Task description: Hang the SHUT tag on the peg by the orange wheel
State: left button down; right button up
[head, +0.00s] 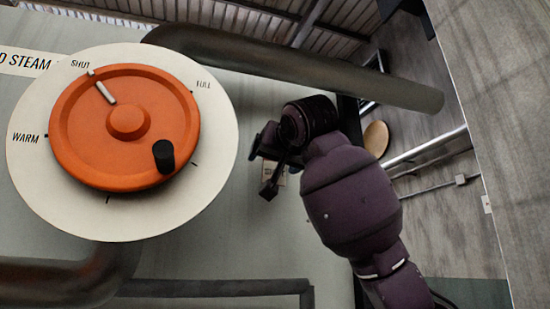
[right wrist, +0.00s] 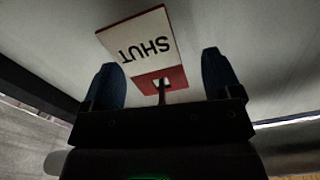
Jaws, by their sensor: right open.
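The SHUT tag (right wrist: 142,48) is a white plate with black letters and a red end, seen upside down in the right wrist view. A small peg (right wrist: 162,92) shows at the slot in its red end, and the tag appears to hang on it against the grey panel. My right gripper (head: 262,172) is open, its two blue-padded fingers either side of the tag's red end, with gaps on both sides. In the head view the tag is mostly hidden behind the gripper. The orange wheel (head: 128,122) is to the left. My left gripper is out of view.
The wheel sits on a round white dial (head: 218,130) marked SHUT, FULL and WARM, with a black knob (head: 163,156). A thick dark pipe (head: 300,65) crosses above my right gripper. Another pipe (head: 60,280) runs at the lower left. Bare panel lies below the gripper.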

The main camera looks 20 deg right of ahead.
pick_arm(q)
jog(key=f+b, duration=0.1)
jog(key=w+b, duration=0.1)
jog(key=b, duration=0.1)
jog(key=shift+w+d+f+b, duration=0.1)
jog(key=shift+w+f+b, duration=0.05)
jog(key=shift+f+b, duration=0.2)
pick_arm(e)
jog(key=s, duration=1)
jog(key=shift+s+d, duration=0.2)
jog(key=shift+s, duration=0.2)
